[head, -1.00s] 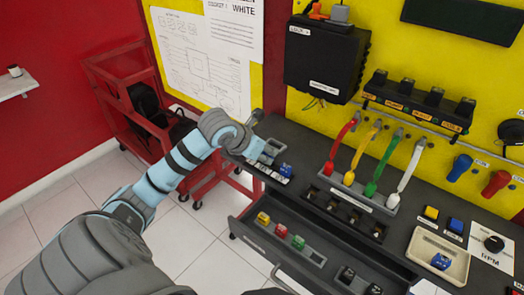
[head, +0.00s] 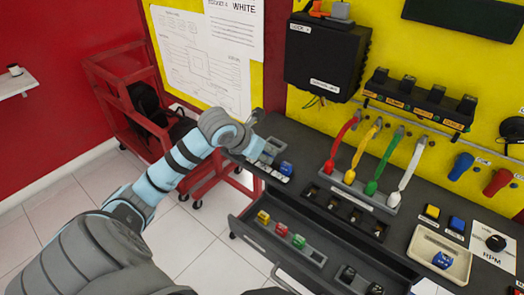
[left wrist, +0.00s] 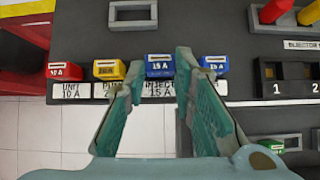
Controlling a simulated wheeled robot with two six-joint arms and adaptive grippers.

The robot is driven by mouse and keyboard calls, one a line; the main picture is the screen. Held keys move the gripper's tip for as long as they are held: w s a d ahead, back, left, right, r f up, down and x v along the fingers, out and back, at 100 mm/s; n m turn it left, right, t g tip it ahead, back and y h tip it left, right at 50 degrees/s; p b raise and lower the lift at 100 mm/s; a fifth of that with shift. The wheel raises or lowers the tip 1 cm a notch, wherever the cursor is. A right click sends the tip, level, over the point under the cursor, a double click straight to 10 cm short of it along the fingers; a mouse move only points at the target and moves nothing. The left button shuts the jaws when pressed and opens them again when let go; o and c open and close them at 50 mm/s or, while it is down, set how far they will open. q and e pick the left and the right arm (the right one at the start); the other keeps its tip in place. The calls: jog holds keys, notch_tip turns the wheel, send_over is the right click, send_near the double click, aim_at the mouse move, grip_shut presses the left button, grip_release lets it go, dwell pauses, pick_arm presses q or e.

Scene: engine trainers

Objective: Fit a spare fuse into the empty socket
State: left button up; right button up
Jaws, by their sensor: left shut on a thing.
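My left gripper (head: 266,158) is at the fuse row on the bench's left end. In the left wrist view its fingers (left wrist: 160,72) are shut on a blue 15 A fuse (left wrist: 159,64), one on each side. That fuse is third in the row, above the white label strip (left wrist: 80,91). I cannot tell whether it is fully down in its socket. A red 10 A fuse (left wrist: 64,70) and a yellow fuse (left wrist: 108,69) stand to its left, another blue fuse (left wrist: 214,65) to its right. The right gripper is out of view.
An open drawer below holds a grey fuse rack (head: 318,257) with yellow (head: 263,218), red (head: 281,230) and green (head: 298,242) fuses and a vacant end slot. A grey slotted block (left wrist: 132,13) lies behind the row. Coloured leads (head: 374,172) stand to the right.

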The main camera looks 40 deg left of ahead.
pick_arm(q)
jog(key=shift+f+b, duration=0.55)
jog(key=shift+f, duration=0.1)
jog(key=o, duration=0.5)
jog(key=shift+o, duration=0.2)
jog(key=p+v, duration=0.1)
jog(key=v, duration=0.1)
jog(key=p+v, duration=0.2)
jog(key=v, duration=0.1)
jog(key=shift+w+r, duration=0.1)
jog(key=shift+r, duration=0.3)
jog(key=shift+o, duration=0.2)
jog(key=shift+r+p, duration=0.3)
jog(key=shift+r, duration=0.3)
